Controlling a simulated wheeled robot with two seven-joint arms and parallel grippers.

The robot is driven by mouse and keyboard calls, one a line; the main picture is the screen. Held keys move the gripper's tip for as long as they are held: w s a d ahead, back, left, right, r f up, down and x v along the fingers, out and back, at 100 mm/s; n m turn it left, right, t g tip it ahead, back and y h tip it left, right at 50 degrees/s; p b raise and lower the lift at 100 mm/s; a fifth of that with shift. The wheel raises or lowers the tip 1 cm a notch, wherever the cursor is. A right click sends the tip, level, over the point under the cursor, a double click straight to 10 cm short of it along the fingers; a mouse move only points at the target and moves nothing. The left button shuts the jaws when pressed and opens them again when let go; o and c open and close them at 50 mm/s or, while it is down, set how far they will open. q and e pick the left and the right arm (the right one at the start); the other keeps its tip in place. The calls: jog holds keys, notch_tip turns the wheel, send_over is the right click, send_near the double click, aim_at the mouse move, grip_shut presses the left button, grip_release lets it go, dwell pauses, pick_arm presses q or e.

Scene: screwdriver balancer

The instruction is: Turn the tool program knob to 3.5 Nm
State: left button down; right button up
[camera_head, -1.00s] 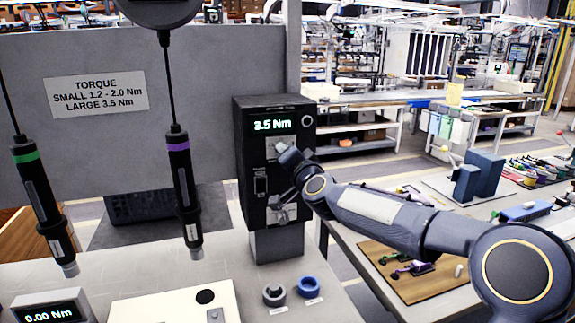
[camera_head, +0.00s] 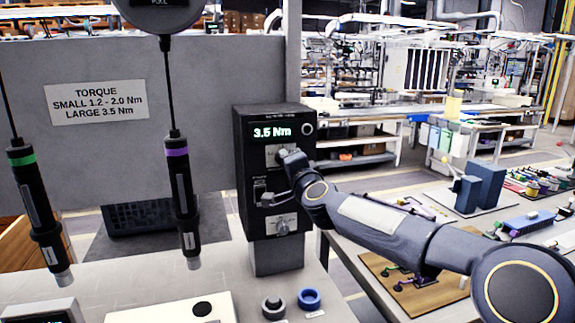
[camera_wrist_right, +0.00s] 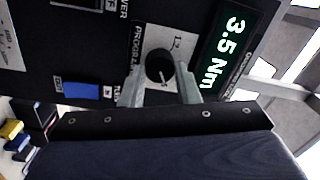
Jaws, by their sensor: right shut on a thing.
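The black controller box (camera_head: 243,180) stands on the bench in the head view, its green display (camera_head: 272,132) reading 3.5 Nm. The same reading shows in the right wrist view (camera_wrist_right: 223,52). The tool program knob (camera_wrist_right: 159,65) is a small black round knob with a white pointer mark, on a light label beside the display. My right gripper (camera_wrist_right: 160,76) is shut on this knob, one grey finger on each side. In the head view the right hand is against the box front and hides most of the knob. My left gripper is not in view.
Two hanging screwdrivers, one green-banded (camera_head: 40,210) and one purple-banded (camera_head: 182,195), are left of the box. A torque sign (camera_head: 97,101) is on the panel behind. A blue switch (camera_wrist_right: 80,90) is near the fingers. A second knob (camera_head: 283,224) is lower on the box.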

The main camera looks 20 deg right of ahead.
jog(key=o, duration=1)
jog(key=s, duration=0.2)
jog(key=s+b, duration=0.1)
jog(key=s, duration=0.4)
jog(key=shift+s+d+f+b, duration=0.2)
jog(key=shift+s+d+b, duration=0.05)
jog(key=shift+s+b, duration=0.15)
